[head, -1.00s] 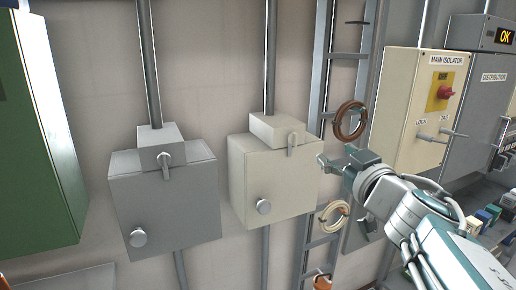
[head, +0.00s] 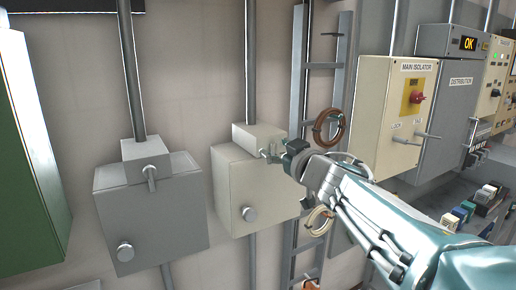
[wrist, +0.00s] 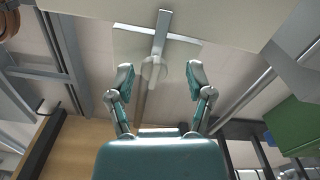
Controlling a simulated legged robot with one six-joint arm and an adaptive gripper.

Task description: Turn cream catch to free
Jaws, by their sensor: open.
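The cream box (head: 232,185) hangs on the wall, with a round knob on its front and a smaller cream housing (head: 256,135) on top. The cream catch (head: 264,153) is a small lever on that housing, partly hidden by my gripper (head: 275,157) in the head view. In the wrist view the catch (wrist: 161,32) shows as a pale bar with a rounded part below it. My gripper (wrist: 160,76) is open, its two fingers apart on either side of the line of the catch. I cannot tell whether they touch it.
A grey box (head: 150,215) with a similar catch (head: 150,174) hangs to the left. Right of the cream box are a cable ladder (head: 298,80), a brown cable coil (head: 329,127) and the main isolator (head: 395,110). A green cabinet (head: 28,160) stands far left.

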